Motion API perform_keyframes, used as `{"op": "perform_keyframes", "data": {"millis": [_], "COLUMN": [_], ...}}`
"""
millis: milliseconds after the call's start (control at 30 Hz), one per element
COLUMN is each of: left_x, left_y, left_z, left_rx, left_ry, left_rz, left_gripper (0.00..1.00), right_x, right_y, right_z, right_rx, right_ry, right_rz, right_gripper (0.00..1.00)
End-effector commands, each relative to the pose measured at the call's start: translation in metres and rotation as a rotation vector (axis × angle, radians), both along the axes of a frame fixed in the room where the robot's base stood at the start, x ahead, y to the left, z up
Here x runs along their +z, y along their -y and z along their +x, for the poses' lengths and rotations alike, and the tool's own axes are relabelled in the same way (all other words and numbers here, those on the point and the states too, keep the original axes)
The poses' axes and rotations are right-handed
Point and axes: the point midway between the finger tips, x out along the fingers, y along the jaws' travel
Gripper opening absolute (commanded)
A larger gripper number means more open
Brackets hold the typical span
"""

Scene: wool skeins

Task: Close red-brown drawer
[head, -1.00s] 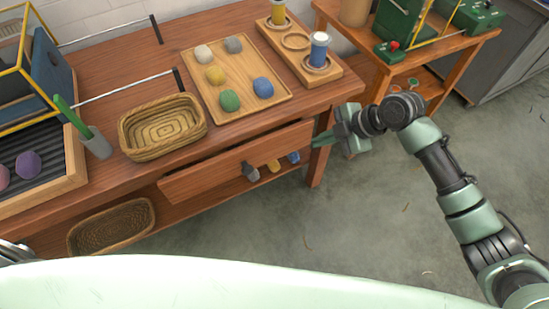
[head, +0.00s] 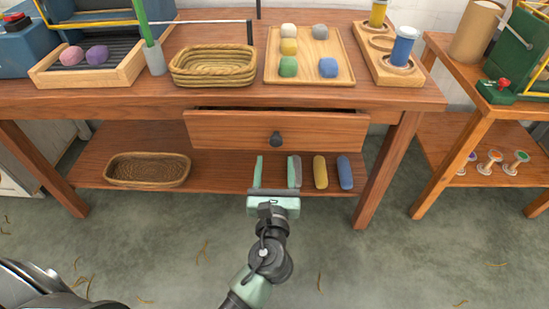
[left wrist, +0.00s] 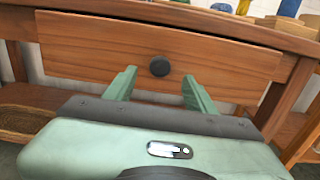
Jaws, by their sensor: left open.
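The red-brown drawer (head: 230,131) sits under the table top and is pulled out a little, with a dark gap above its front. Its round dark knob (head: 277,139) is at the middle of the front. In the left wrist view the drawer front (left wrist: 100,45) spans the picture, with the knob (left wrist: 160,66) between the two fingers in the picture. My left gripper (head: 276,160) is open and empty, pointing at the drawer from in front and just below the knob in the head view. Contact with the drawer cannot be told. The drawer's inside is mostly hidden. My right gripper is not in view.
A wicker basket (head: 214,82), a wooden tray (head: 308,77) with colored skeins and a spool holder (head: 408,70) stand on the table top. A lower shelf holds another basket (head: 147,182) and yellow and blue rolls. A side table (head: 470,118) stands right.

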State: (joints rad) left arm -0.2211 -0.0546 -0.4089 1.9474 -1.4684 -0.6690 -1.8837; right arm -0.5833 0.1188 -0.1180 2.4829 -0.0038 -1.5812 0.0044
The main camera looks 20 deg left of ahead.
Motion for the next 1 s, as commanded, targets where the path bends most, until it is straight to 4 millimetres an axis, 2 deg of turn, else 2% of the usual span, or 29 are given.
{"op": "perform_keyframes", "data": {"millis": [200, 400, 767, 967, 1000], "left_x": [0.000, -0.001, -0.001, -0.001, -0.001], "left_y": [-0.009, -0.016, -0.018, -0.018, -0.018], "left_z": [0.035, 0.059, 0.065, 0.065, 0.065], "left_rx": [-0.002, -0.002, -0.003, -0.003, -0.003], "left_ry": [0.001, -0.002, -0.002, -0.002, -0.002], "left_rz": [-0.003, -0.005, -0.006, -0.007, -0.007], "left_gripper": [0.55, 0.55, 0.55, 0.02, 0.00], "right_x": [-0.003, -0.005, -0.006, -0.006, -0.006], "right_y": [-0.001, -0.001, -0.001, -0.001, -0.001], "right_z": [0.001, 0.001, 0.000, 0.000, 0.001], "right_rx": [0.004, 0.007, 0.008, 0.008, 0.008], "right_ry": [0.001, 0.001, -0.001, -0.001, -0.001], "right_rz": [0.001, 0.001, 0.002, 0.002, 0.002], "right_gripper": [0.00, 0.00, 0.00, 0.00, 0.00]}}
